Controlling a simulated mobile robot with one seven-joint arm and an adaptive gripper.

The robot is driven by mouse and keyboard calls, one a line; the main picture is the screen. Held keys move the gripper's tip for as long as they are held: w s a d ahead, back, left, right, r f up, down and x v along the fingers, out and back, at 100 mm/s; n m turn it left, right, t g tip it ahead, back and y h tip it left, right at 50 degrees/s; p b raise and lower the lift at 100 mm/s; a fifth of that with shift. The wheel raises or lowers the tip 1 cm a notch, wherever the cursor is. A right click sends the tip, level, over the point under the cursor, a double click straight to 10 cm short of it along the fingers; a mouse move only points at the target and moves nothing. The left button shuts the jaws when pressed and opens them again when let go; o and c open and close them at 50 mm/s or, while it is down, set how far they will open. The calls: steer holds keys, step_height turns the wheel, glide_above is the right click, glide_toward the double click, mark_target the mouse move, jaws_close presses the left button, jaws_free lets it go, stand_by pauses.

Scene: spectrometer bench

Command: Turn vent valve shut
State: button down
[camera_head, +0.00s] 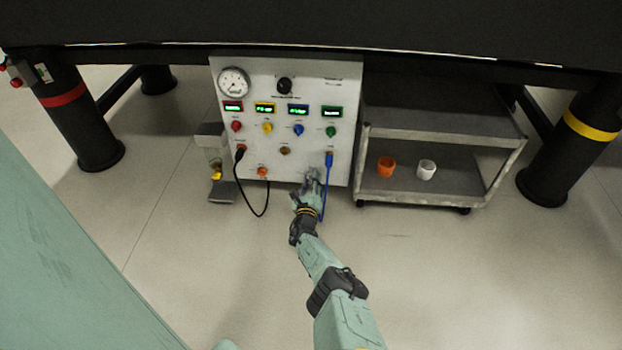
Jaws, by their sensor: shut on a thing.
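A white control panel (222,120) stands under the dark bench. My gripper (312,178) is at its lower right, just left of the blue cable (327,180). The fingers are shut on a small part at the panel face. They hide that part, so its shape and angle cannot be seen; from its place I take it to be the vent valve. An orange-red fitting (262,171) shows to the left, along the panel's lower edge.
A black cable (247,195) loops below the panel. Red (236,126), yellow (267,128), blue (298,129) and green (331,132) knobs sit above. A grey cart (450,185) on the right holds an orange cup (386,167) and a white cup (426,169). The floor in front is clear.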

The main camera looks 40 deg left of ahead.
steer(key=c, duration=1.2)
jaws_free()
steer(key=shift+c, duration=0.2)
